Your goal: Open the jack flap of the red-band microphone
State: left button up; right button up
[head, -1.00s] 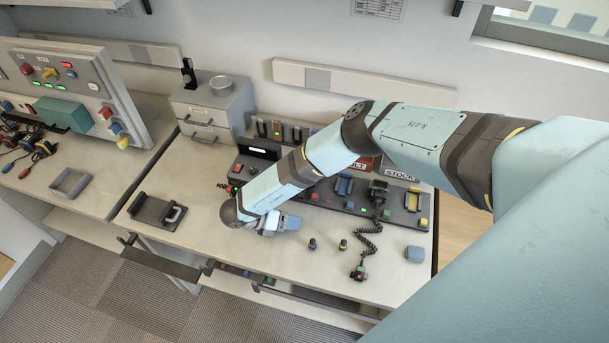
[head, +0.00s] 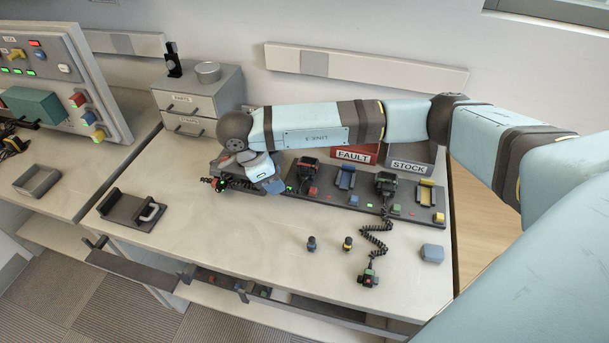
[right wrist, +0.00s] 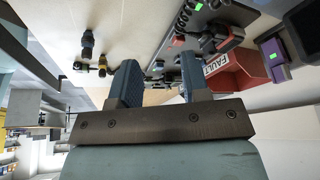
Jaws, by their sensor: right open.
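A dark hand microphone (head: 219,184) with red on it lies on the bench at the left end of the rack, close to my right gripper; it appears to be the red-band microphone. Its jack flap cannot be made out. My right gripper (head: 267,180) points down beside it, partly hidden by my own wrist. In the right wrist view its two blue fingers (right wrist: 158,80) stand apart with nothing between them. Another microphone (head: 368,276), with a green mark, lies at the front on a coiled cord. My left gripper is not in view.
The radio rack (head: 325,192) holds radios and coloured cradles. The red FAULT bin (head: 356,154) and grey STOCK bin (head: 409,167) stand behind it.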

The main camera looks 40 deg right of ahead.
aim_at(303, 170)
jog(key=d+r+n+t+b, duration=0.4)
jog(key=d+r+n+b, duration=0.3)
jog(key=n, duration=0.5)
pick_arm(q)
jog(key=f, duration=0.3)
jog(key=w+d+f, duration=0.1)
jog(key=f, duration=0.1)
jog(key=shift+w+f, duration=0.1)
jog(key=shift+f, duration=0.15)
pick_arm(e)
jog(key=shift+y, duration=0.3)
jog(key=x, duration=1.2)
jog(key=shift+c, duration=0.4)
